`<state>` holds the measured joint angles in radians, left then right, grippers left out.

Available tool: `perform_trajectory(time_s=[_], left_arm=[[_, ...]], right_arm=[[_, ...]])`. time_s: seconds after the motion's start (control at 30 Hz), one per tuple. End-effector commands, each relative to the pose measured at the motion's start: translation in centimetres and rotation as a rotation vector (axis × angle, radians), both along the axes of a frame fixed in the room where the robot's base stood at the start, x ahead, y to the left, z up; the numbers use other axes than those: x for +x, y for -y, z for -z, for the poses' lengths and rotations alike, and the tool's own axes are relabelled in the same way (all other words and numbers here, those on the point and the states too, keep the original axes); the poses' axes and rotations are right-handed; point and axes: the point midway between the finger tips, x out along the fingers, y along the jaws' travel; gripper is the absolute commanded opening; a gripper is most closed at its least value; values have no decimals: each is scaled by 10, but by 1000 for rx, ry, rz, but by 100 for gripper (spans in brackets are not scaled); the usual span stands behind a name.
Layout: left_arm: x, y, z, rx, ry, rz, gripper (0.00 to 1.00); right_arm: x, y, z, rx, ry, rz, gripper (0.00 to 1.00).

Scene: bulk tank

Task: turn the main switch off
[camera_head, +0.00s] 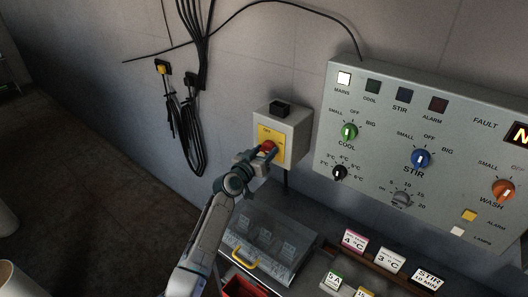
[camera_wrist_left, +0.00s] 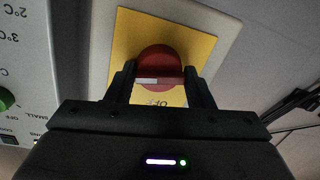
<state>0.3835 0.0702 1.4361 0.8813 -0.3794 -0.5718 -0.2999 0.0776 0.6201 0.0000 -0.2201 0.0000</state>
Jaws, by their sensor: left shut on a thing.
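The main switch is a red knob (camera_head: 268,146) on a yellow plate (camera_head: 276,138), set in a grey wall box (camera_head: 293,122). My left gripper (camera_head: 262,153) reaches it from the lower left and is shut on the knob. In the left wrist view the red knob (camera_wrist_left: 160,66) sits between the two dark fingers (camera_wrist_left: 160,84), with a pale bar across it. The yellow plate there shows part of an "OFF" label below the knob. The MAINS lamp (camera_head: 344,78) on the panel is lit white. My right gripper is not in view.
The grey control panel (camera_head: 440,125) with green, blue and orange knobs stands right of the box. Below are a clear-lidded case (camera_head: 266,240) with a yellow handle, a red bin (camera_head: 243,288) and several label cards. Black cables (camera_head: 190,125) hang on the wall at left.

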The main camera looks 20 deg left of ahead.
Motion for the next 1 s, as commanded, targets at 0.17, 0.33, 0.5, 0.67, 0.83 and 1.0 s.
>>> perform_trajectory(time_s=[0.17,0.33,0.5,0.67,0.83,1.0], left_arm=[[0,0,0,-153,-58,1,25],[0,0,0,-306,-115,1,25],[0,0,0,-456,-171,1,25],[0,0,-1,-601,-222,1,25],[0,-1,-2,-753,-277,0,25],[0,-2,-1,-902,-331,0,25]], right_arm=[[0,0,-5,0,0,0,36],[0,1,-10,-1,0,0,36],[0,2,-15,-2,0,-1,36],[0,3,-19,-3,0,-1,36],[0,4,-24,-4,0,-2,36],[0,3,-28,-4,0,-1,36]])
